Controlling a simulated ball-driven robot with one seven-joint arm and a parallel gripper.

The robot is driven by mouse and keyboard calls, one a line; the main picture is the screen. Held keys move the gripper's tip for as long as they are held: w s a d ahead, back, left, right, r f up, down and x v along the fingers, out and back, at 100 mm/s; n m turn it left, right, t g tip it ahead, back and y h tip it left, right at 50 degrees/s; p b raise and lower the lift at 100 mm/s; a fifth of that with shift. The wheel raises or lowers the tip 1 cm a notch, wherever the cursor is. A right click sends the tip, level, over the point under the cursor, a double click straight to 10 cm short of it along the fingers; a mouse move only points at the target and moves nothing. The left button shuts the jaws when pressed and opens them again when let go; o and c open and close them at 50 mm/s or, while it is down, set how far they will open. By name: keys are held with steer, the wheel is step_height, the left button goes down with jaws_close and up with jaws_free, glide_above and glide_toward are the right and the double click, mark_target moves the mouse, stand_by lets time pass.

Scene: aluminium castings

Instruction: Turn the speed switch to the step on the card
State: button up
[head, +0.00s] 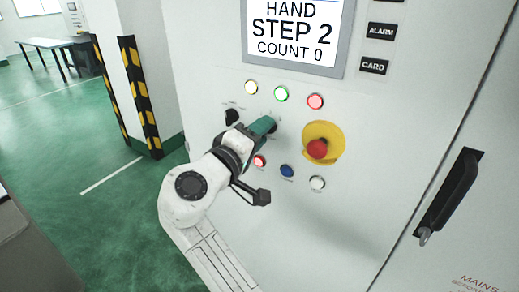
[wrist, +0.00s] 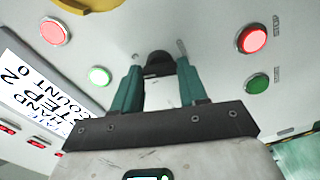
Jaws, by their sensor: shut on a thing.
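My gripper (head: 266,125) reaches the panel between a black switch on its left and a red mushroom button on its right. In the wrist view my gripper (wrist: 160,68) has its teal fingers on either side of a black knob (wrist: 159,62), shut on it. The knob's markings and pointer are not readable, and the fingers mostly hide it in the head view. The display (head: 295,30) reads HAND, STEP 2, COUNT 0; it also shows sideways in the wrist view (wrist: 38,90). A plate marked CARD (head: 374,66) is right of the display; no written card is legible.
A second black switch (head: 231,117) is left of my gripper. The red mushroom button (head: 317,149) on a yellow plate is close on the right. Yellow, green and red lamps are above; red, blue (head: 287,170) and white buttons are below. A door handle (head: 450,195) protrudes farther right.

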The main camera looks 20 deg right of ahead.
steer(key=m+b, duration=0.2)
steer(key=b, duration=0.1)
steer(key=m+b, duration=0.2)
steer(key=b, duration=0.1)
steer(key=shift+f+m, duration=0.2)
steer(key=shift+m, duration=0.2)
steer(key=shift+r+b, duration=0.1)
steer(key=shift+b, duration=0.25)
steer(key=o, duration=1.1)
steer(key=shift+c, duration=0.2)
steer(key=b+v, duration=0.1)
steer(key=v, duration=0.9)
steer(key=shift+s+a+b, duration=0.2)
steer(key=shift+a+b, duration=0.1)
steer(key=shift+a, duration=0.05)
